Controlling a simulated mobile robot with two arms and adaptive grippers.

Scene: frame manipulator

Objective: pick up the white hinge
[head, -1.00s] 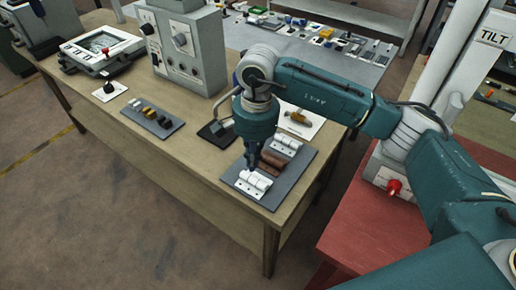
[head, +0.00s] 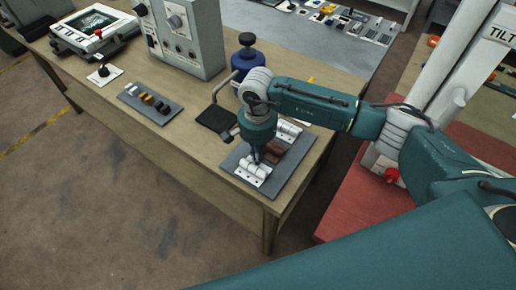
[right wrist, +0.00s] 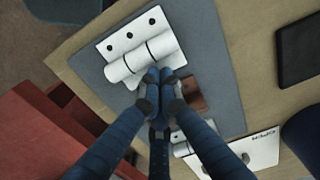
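The white hinge (head: 251,173) lies flat on a grey mat (head: 286,189) near the table's front right corner. In the right wrist view the same hinge (right wrist: 140,46) shows its round barrel and dark screw holes. My right gripper (head: 257,157) points down over the hinge's far side. In the right wrist view its blue fingertips (right wrist: 160,76) are drawn together at the barrel's edge, covering part of it. I cannot tell whether any of the hinge is between them. My left gripper is out of view.
A brown hinge (head: 272,153) and a second white hinge (head: 288,131) lie on the same mat, close behind. A black pad (head: 214,118) and a grey control box (head: 186,40) stand farther left. A red surface (head: 355,208) is at right.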

